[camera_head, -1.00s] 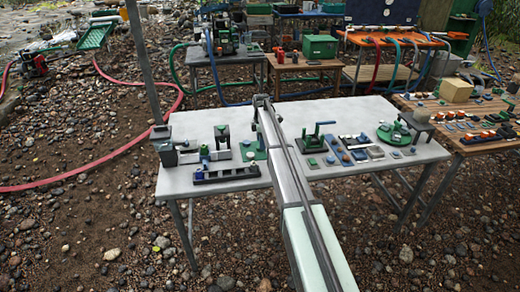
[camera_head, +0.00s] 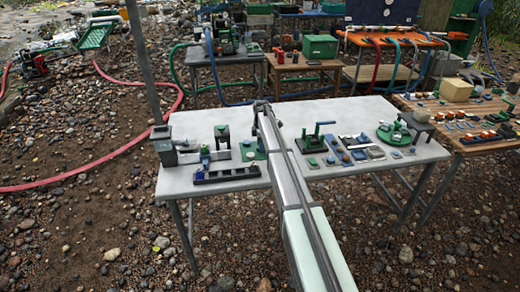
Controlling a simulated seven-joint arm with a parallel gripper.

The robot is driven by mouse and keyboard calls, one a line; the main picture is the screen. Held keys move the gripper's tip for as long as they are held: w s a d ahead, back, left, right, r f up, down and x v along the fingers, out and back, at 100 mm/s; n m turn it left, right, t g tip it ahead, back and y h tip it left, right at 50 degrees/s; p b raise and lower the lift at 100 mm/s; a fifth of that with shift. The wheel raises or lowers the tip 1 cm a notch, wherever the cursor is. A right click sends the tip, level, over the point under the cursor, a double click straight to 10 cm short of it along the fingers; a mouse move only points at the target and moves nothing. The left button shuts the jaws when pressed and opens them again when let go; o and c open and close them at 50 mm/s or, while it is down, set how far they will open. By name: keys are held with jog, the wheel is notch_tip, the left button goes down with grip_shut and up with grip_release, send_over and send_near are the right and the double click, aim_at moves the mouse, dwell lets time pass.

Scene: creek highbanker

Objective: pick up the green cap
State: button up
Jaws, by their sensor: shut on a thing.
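My gripper (camera_head: 257,122) is over the grey-topped table (camera_head: 235,192), left of its middle, at the far end of my arm. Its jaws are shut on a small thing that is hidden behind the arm. I cannot make out that thing's colour or shape. No green cap can be told for certain. Small green pieces (camera_head: 312,162) lie right of my arm, too small to identify. A green mat (camera_head: 261,154) lies just left of the arm, with a small greyish round piece (camera_head: 250,156) on it.
A dark long tray (camera_head: 227,175) and a vise-like tool (camera_head: 165,145) stand at the left. A green stand with a lever (camera_head: 310,144) and a round green turntable (camera_head: 393,134) stand at the right. A wooden table (camera_head: 470,145) with many parts adjoins on the right. The table's front-right area is bare.

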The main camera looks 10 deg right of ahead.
jog(key=shift+c, duration=0.4)
notch_tip(320, 180, up, 10)
dwell(0.4)
